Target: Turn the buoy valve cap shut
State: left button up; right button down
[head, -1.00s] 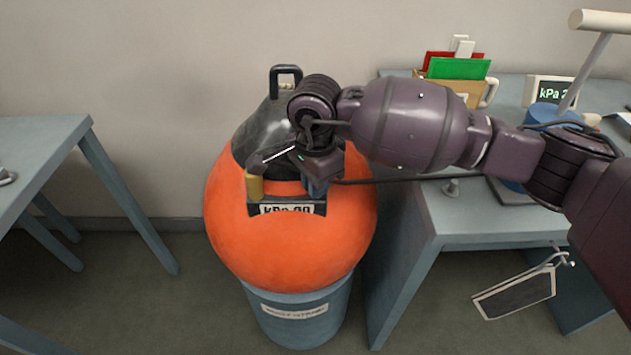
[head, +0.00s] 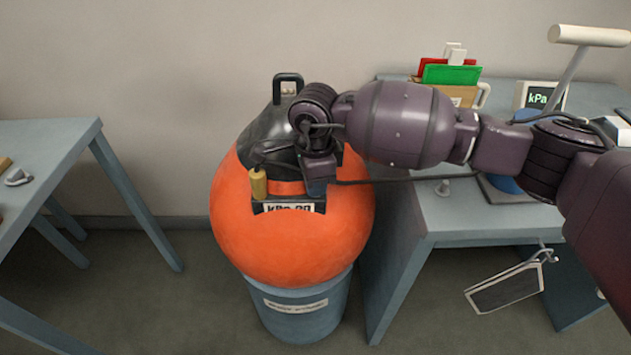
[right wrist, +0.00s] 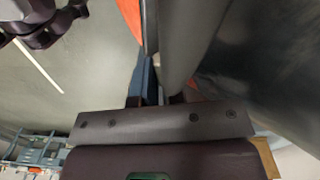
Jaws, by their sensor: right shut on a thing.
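The orange buoy (head: 290,235) with a black top (head: 265,135) sits on a blue-grey drum (head: 300,318). A kPa label (head: 290,207) and a small yellow cylinder (head: 258,184) are on its front. My right gripper (head: 318,180) is at the buoy's upper front, right of the yellow cylinder. It is shut on what seems to be the valve cap, which my wrist hides in the head view. In the right wrist view, a blue strip and a grey rounded part show by the gripper's fingers (right wrist: 155,98). My left gripper is out of view.
A blue-grey table (head: 470,222) stands close on the right with a kPa display (head: 540,97), folders (head: 450,74) and a hanging tag (head: 505,291). Another table (head: 45,150) is on the left. Floor shows between the left table and the drum.

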jog(key=c, duration=1.5)
grip_release()
